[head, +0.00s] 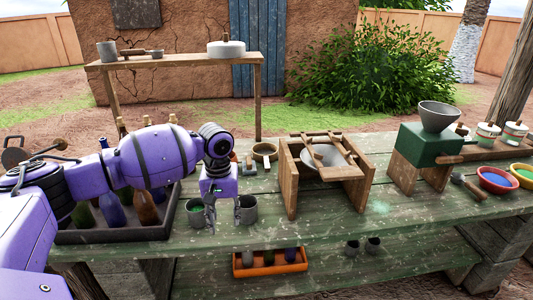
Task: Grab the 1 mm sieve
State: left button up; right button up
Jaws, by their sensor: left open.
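A small round sieve-like thing with a tan rim (264,152) lies on the green worktable (330,232), behind and to the right of my left gripper. I cannot read any mesh size on it. My left gripper (224,218) points down over the table, its two fingers apart with nothing between them. My right gripper is not in view.
A wooden stand (292,190) with a metal bowl (325,155) stands right of the gripper. A dark tray (110,236) of bottles is at left. A green box (418,146) with a grey funnel bowl (438,115) and colored bowls (497,180) are at right.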

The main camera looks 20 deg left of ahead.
aim_at(272, 149)
jog(key=i+j, duration=0.15)
jog(key=i, duration=0.55)
jog(key=i+j, duration=0.15)
jog(key=i, duration=0.5)
